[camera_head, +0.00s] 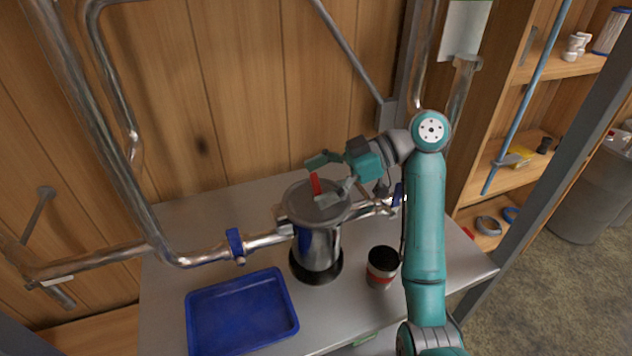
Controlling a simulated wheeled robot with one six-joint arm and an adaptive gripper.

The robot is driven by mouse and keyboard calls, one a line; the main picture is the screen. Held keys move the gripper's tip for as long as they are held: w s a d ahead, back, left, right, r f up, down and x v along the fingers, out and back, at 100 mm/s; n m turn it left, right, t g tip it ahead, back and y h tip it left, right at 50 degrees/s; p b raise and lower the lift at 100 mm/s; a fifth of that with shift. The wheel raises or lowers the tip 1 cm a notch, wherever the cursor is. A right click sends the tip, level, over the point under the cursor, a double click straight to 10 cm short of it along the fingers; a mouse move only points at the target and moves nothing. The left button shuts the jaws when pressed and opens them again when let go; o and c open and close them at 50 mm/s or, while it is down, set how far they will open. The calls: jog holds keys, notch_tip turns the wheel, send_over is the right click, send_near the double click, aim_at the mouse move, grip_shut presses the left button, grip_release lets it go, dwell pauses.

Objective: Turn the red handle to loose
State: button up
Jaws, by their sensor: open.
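The red handle (315,184) stands up at the top of a metal filter housing (318,245) on the steel table. My gripper (325,180) reaches in from the right above the housing lid. Its jaws are open, with one finger on the far side of the red handle and one on the near side. The handle shows between the fingers; I cannot tell whether either finger touches it. The lower end of the handle and part of the lid (297,203) are partly hidden by the near finger.
A blue tray (240,312) lies at the table's front left, and a dark-topped cup (382,267) stands right of the housing. Metal pipes with blue valve handles (235,244) join the housing on both sides. A wooden wall stands behind, shelves (515,160) at right.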

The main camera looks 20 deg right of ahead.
aim_at(316, 182)
notch_tip(316, 182, up, 10)
jog(key=shift+f, duration=0.15)
dwell(0.3)
